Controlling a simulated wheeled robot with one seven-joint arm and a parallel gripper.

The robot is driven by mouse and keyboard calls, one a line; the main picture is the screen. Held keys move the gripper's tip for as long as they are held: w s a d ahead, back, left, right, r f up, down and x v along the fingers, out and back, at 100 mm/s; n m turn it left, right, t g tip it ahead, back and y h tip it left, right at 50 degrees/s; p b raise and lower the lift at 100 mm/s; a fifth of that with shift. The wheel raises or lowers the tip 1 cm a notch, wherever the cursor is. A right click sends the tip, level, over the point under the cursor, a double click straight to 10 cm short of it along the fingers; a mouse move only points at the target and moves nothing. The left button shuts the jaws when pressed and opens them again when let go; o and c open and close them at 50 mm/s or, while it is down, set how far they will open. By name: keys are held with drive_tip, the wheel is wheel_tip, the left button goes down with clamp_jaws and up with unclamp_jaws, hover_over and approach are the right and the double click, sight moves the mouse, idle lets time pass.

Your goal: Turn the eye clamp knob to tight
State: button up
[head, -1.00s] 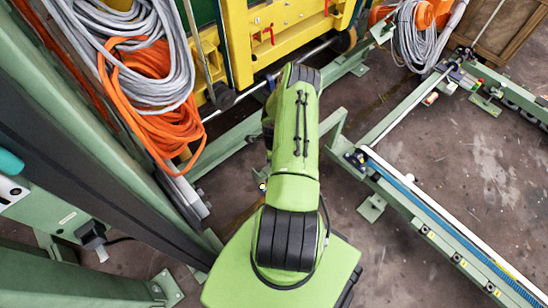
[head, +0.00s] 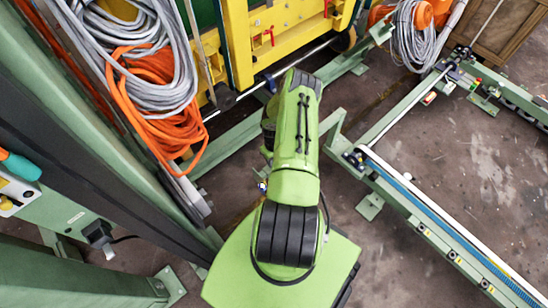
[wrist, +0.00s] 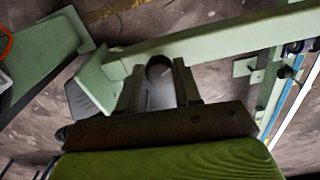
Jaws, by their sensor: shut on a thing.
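In the wrist view my gripper (wrist: 158,67) has its two dark fingers on either side of a dark, rounded piece, which I take to be the eye clamp knob (wrist: 159,73). The fingers are shut on it, beside a pale green beam. Only the knob's rounded top edge shows clearly, and I cannot read any mark or its turn angle. In the head view my green arm reaches away towards the yellow frame and hides my gripper and the knob.
A yellow frame (head: 290,50) stands beyond my arm. Grey and orange cables (head: 165,125) hang at the left beside a green upright. A green rail with a blue strip (head: 440,225) runs along the floor at the right. Bare floor (head: 480,170) lies beyond it.

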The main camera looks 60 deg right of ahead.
drive_tip(key=shift+m+p, duration=0.75)
drive_tip(key=shift+m, duration=1.45)
drive_tip(key=o, duration=1)
drive_tip(key=shift+o, duration=0.2)
wheel_tip(320, 180, up, 16)
drive_tip(key=p, duration=0.5)
